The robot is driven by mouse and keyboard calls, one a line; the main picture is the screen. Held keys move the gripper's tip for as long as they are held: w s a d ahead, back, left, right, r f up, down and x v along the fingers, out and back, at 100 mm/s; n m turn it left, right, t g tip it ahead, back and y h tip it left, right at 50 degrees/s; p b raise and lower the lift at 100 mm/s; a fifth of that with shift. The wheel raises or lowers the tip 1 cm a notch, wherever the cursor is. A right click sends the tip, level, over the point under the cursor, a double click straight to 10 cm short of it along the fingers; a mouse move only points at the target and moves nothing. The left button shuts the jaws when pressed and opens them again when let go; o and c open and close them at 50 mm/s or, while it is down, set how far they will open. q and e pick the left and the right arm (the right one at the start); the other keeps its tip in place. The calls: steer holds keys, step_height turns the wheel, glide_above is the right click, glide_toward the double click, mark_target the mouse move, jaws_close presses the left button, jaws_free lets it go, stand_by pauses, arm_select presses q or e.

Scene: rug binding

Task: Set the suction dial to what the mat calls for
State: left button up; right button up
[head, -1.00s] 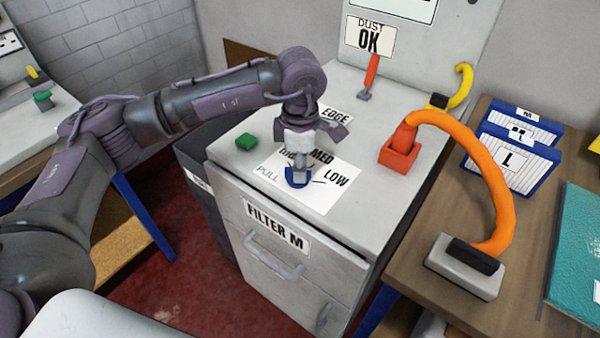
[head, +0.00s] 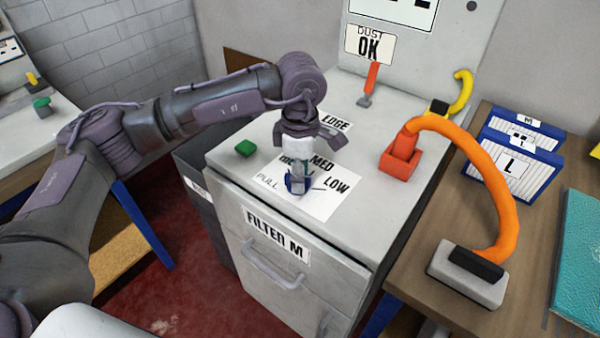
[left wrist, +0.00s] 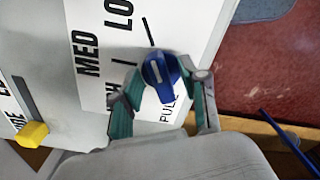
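The blue suction dial (head: 297,184) sits on a white card on the grey cabinet top, with MED, LOW and PULL printed around it and another word partly hidden. My left gripper (head: 299,176) points down over the dial. A teal mat-like piece (head: 578,255) lies at the right edge, with no readable label. My right gripper is out of view.
A green button (head: 246,148) is left of the card. A red lever (head: 370,80) stands under a DUST OK sign. A FILTER M drawer (head: 270,265) is below.

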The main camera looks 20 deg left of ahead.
arm_select(q)
step_height(320, 180, up, 12)
stand_by(0.6)
steer(key=shift+s+f, duration=0.1)
stand_by(0.4)
